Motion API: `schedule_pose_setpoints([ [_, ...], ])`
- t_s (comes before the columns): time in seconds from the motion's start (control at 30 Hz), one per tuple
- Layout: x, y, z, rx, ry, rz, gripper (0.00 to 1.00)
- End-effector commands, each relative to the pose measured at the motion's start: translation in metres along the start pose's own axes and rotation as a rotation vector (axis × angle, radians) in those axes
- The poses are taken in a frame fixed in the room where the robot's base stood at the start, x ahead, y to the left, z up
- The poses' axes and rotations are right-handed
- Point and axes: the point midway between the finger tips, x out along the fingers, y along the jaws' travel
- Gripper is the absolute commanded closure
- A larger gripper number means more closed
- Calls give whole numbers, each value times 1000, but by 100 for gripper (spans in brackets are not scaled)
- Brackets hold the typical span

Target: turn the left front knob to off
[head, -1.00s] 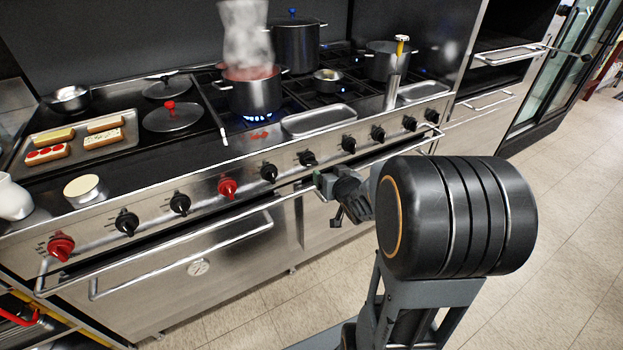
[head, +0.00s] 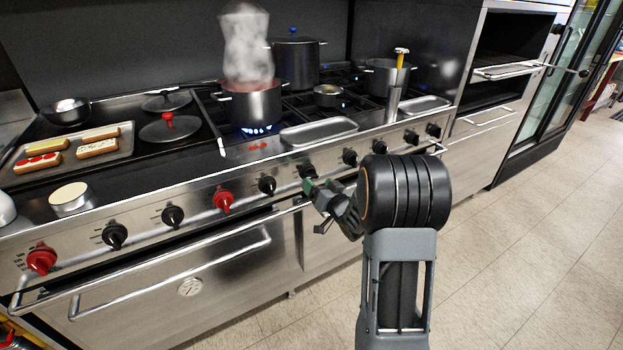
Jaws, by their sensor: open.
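A row of knobs runs along the steel front panel of the range. Two are red: one at the far left (head: 42,258) and one in the middle (head: 223,200). Black knobs (head: 267,185) sit beside and between them. No readable label shows which one is the left front knob. Blue flame (head: 257,130) burns under the steaming pot (head: 251,103) at the front left burner. My gripper (head: 308,188) is open, in front of the panel just below a black knob (head: 308,170). I cannot tell whether it touches that knob. The fingers are small and partly hidden.
An oven handle bar (head: 170,262) runs along the front below the knobs. A blue-knobbed pot (head: 297,62), a small pan (head: 327,95) and a metal tray (head: 319,132) stand on the range. The tiled floor (head: 520,230) to the right is clear.

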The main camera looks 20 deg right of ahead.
Motion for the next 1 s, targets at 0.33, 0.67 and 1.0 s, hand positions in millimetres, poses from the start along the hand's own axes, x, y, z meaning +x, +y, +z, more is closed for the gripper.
schedule_pose_setpoints([
  [0.33,42,0,0,-1,0,-1,20],
  [0.67,49,0,0,0,0,1,20],
  [1.0,48,0,0,0,0,1,41],
])
